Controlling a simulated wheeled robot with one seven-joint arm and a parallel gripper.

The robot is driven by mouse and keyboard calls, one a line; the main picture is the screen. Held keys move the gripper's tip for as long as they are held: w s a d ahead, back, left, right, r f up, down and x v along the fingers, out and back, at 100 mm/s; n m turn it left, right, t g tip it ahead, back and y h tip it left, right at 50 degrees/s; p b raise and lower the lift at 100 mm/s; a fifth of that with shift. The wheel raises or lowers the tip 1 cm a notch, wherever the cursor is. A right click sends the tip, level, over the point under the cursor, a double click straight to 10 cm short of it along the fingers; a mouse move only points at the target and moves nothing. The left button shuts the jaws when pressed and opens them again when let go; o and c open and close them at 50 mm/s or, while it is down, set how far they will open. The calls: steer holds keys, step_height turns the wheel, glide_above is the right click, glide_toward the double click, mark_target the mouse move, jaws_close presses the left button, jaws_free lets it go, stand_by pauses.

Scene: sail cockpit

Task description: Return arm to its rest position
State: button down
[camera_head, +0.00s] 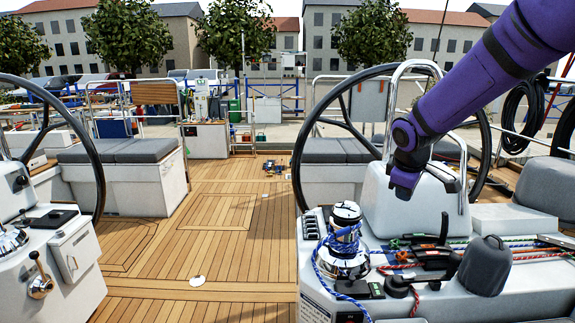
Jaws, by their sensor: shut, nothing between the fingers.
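My purple arm (480,80) reaches in from the top right and slopes down to the left. Its dark wrist joint is in front of the white steering pedestal on the right. My gripper (404,188) hangs below the wrist, pointing down, shut and empty. It is above the right console, to the right of the chrome winch (342,245) and apart from it. The fingertips are small and hard to make out.
Blue rope wraps the winch. Rope clutches (430,255) and a dark grey cover (485,265) sit right of it. The right steering wheel (300,150) stands close behind my wrist. The teak deck (225,230) at centre is mostly clear.

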steer(key=s+d+r+m, duration=0.1)
steer(key=s+r+m, duration=0.2)
steer(key=s+r, duration=0.35)
steer(key=s+d+r+m, duration=0.1)
steer(key=s+r+m, duration=0.15)
steer(key=s, duration=0.65)
steer(key=s+r+m+t+y, duration=0.1)
steer(key=s+m, duration=0.3)
steer(key=s, duration=1.3)
steer(key=shift+s+r+y, duration=0.15)
steer(key=shift+r+y, duration=0.2)
steer(key=shift+y, duration=0.05)
